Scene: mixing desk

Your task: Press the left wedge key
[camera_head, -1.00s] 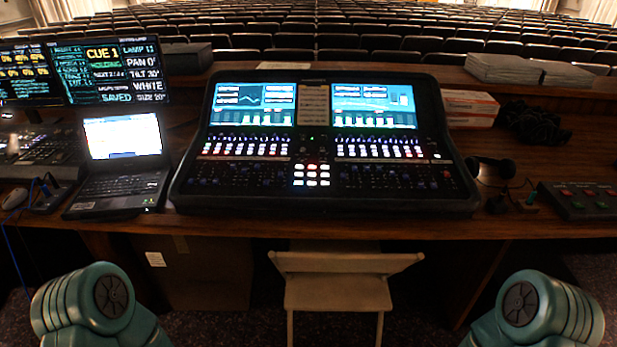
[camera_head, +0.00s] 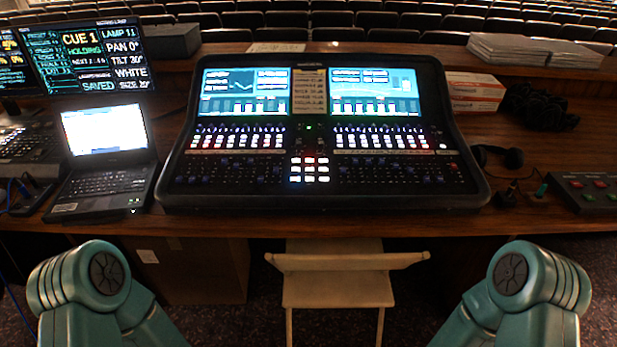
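I cannot make out which key is the left wedge key; key labels are too small to read. The mixing console (camera_head: 322,195) stands on the desk in the middle, with two lit screens, rows of faders and a block of lit white and red keys (camera_head: 310,170) at its centre. A dark key box (camera_head: 577,199) with red and green keys lies at the right edge, partly cut off. Teal links of both my arms show at the bottom left and bottom right. Neither gripper is in view.
An open laptop (camera_head: 105,185) stands left of the console, with a cue monitor (camera_head: 95,55) behind it. Headphones (camera_head: 498,155) and a small green-tipped plug (camera_head: 541,190) lie between console and key box. A pale chair (camera_head: 338,285) stands before the desk.

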